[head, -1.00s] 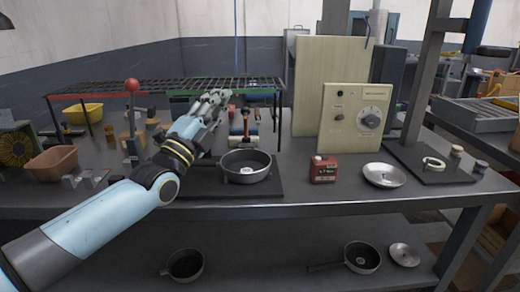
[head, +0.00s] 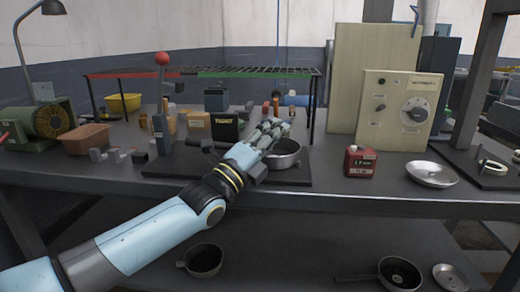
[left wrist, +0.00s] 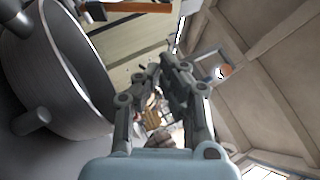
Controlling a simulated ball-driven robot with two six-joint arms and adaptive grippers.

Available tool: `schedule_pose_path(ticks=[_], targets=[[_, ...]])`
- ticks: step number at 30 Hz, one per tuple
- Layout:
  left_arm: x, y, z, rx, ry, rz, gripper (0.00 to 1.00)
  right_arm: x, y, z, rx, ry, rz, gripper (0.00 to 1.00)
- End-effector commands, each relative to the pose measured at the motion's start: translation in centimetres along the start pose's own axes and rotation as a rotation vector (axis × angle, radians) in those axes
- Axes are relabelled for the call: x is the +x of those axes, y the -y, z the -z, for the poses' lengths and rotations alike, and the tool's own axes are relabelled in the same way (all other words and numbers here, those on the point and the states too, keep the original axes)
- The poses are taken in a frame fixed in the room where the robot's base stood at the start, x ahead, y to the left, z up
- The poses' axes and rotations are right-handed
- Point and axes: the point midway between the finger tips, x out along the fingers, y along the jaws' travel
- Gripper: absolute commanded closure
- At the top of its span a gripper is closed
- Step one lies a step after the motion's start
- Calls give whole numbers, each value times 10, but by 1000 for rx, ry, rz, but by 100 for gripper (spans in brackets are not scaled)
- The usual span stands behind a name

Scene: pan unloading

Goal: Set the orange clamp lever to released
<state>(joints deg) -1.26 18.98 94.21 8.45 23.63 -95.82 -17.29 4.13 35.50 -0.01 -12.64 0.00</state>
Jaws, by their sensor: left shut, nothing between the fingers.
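My left gripper (head: 272,135) is shut and empty, in front of and above the left part of a grey pan (head: 285,161) on a dark plate. In the left wrist view its fingers (left wrist: 160,75) show beside the large pan rim (left wrist: 62,85). No lever is clearly recognisable as the orange clamp lever. Small orange upright pieces (head: 265,108) show just behind my gripper, partly hidden by it. An orange bar (left wrist: 145,7) shows at the top of the left wrist view. An upright lever with a red ball knob (head: 162,59) stands left of the gripper. My right gripper is out of view.
A red can (head: 360,162), a metal dish (head: 432,174) and a panel with a dial (head: 400,115) stand to the right. A brown bin (head: 86,139) is at the left.

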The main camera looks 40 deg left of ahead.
Motion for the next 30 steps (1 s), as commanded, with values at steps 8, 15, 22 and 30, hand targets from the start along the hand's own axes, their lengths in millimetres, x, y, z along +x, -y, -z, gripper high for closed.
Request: schedule_pose_path(ticks=[8, 15, 22, 30], targets=[[32, 0, -23, 1, 0, -1, 100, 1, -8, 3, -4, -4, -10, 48], [37, 0, -29, 0, 0, -2, 100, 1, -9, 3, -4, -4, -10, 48], [37, 0, -28, -1, 0, -2, 100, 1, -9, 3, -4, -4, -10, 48], [48, 12, -36, -49, 0, -71, 100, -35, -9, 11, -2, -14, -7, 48]])
